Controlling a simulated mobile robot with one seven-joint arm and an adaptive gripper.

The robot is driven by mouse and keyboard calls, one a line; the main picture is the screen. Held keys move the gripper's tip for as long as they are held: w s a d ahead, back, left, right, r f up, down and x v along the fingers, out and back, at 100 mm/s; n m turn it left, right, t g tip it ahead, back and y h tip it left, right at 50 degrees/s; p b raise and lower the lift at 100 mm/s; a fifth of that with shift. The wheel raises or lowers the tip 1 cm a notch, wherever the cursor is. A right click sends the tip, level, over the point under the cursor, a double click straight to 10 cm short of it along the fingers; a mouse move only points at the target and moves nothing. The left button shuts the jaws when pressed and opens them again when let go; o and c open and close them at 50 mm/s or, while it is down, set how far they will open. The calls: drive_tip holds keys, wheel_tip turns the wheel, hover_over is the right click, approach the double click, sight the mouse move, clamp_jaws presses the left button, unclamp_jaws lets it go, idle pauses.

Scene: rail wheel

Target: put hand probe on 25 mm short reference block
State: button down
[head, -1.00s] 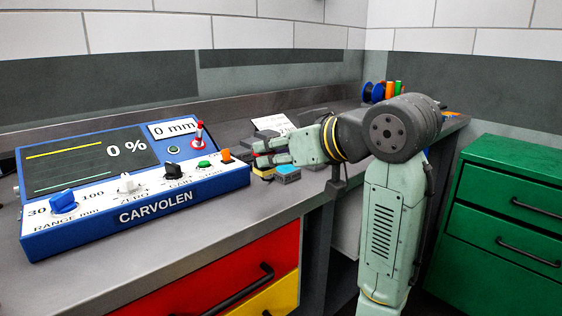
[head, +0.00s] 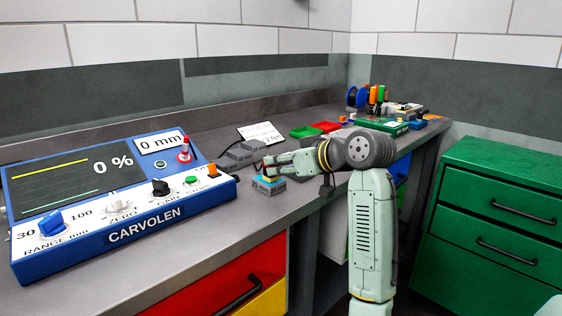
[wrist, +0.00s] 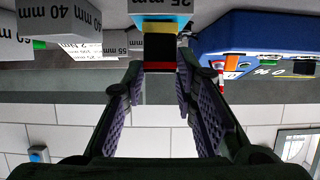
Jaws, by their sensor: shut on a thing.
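The 25 mm short reference block (head: 270,188) is a small block with a blue upper part, standing on the grey bench right of the blue instrument. Its label shows upside down at the top of the wrist view (wrist: 160,5). The hand probe (wrist: 160,47), banded red, black and yellow, is between my fingertips. My gripper (head: 268,168) is shut on it, directly over the block. The probe's yellow end appears to meet the block's blue top in the wrist view (wrist: 160,66); whether it fully rests there I cannot tell. My fingers partly hide the probe in the head view.
The blue CARVOLEN instrument (head: 120,205) stands to the left, reading 0 % and 0 mm. Larger grey labelled blocks (head: 240,155) stand just behind my gripper, with a white card (head: 260,133). Red and green trays (head: 318,129) lie further back. The front bench edge is close.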

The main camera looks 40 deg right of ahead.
drive_tip(key=shift+f, duration=0.2)
drive_tip(key=c, duration=1.3)
unclamp_jaws()
drive_tip(key=shift+r, duration=0.2)
drive_tip(key=b+v, duration=0.2)
drive_tip(key=v, duration=1)
drive_tip(key=shift+s+f, duration=0.1)
